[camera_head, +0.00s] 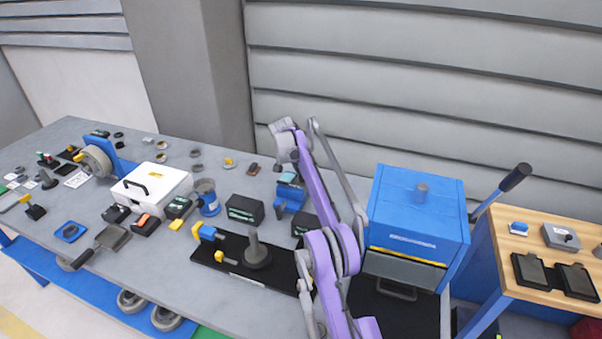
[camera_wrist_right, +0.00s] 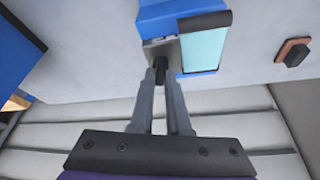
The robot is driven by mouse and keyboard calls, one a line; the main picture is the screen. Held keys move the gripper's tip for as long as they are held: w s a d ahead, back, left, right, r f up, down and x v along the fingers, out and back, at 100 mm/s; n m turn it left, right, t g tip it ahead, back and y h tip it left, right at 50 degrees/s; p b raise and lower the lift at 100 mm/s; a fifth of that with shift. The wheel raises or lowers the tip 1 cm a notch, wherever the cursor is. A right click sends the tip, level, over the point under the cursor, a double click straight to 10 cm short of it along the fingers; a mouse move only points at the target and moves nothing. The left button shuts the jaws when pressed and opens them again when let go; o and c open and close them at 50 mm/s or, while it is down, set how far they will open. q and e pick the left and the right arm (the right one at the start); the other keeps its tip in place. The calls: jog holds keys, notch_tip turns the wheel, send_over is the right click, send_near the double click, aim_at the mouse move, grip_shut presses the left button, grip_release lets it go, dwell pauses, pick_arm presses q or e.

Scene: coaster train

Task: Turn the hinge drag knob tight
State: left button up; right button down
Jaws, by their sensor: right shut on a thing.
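The hinge drag knob, a small dark knob (camera_wrist_right: 160,68), sits on a grey bracket at the edge of a blue device (camera_wrist_right: 180,12) with a pale teal panel (camera_wrist_right: 205,50). In the right wrist view my right gripper (camera_wrist_right: 161,80) has its two fingers closed on the knob, one on each side. In the head view my right gripper (camera_head: 285,160) is at the blue device (camera_head: 290,198) on the table. The knob is hidden there by the gripper and arm. My left gripper is out of view.
The grey table (camera_head: 150,265) holds many tools. A white case (camera_head: 150,190) stands left. A black tray with a grey post (camera_head: 258,250) lies in front of the device. A large blue box (camera_head: 415,215) stands close on the right of my arm.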

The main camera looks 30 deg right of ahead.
dwell(0.4)
jog(key=c, duration=1.2)
grip_release()
jog(key=shift+o, duration=0.2)
jog(key=shift+r, duration=0.1)
